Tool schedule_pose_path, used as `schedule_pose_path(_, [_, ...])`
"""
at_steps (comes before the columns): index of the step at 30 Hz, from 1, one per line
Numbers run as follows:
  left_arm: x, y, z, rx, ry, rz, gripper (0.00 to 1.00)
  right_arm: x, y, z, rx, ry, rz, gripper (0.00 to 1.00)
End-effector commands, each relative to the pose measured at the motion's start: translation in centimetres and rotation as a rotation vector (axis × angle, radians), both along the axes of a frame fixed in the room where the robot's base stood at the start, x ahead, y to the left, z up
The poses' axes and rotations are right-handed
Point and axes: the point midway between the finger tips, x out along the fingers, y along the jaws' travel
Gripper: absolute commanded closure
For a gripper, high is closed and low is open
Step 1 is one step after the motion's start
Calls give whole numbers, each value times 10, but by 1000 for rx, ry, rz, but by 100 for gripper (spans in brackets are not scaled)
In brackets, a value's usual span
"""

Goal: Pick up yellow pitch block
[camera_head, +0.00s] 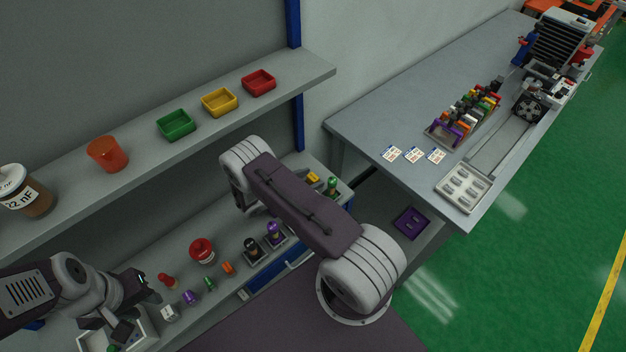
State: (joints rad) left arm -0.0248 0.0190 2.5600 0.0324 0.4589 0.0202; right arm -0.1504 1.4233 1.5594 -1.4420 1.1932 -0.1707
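A small yellow piece (313,177), which could be the yellow pitch block, is on the lower bench beside a green-topped piece (332,186). It is partly hidden behind my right arm, so its shape is not clear. My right arm crosses the middle of the view. Its gripper does not show. My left gripper (146,304) is at the lower left, above a pale tray. Its dark fingers look apart, with nothing seen between them.
Small coloured pieces, including a red reel (202,250) and an orange block (228,268), stand on the lower bench. The upper shelf holds a yellow bin (219,102), a green bin (176,124) and a red bin (258,83). A grey table (400,115) stands to the right.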

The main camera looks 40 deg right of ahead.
Motion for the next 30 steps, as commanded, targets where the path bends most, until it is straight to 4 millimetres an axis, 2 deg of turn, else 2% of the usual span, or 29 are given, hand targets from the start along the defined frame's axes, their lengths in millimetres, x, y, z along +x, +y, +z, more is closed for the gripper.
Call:
schedule_pose_path(1, [0, 0, 0, 0, 0, 0, 64, 0, 0, 0, 0, 0, 0, 60])
schedule_pose_path(5, [0, 0, 0, 0, 0, 0, 64, 0, 0, 0, 0, 0, 0, 97])
schedule_pose_path(6, [0, 0, 0, 0, 0, 0, 64, 0, 0, 0, 0, 0, 0, 100])
schedule_pose_path(19, [0, 0, -5, 0, 0, 0, 64, -3, 0, 7, -1, -2, -1, 100])
schedule_pose_path(30, [0, 0, -5, 0, 0, 0, 64, -3, 0, 92, -1, -5, -1, 100])
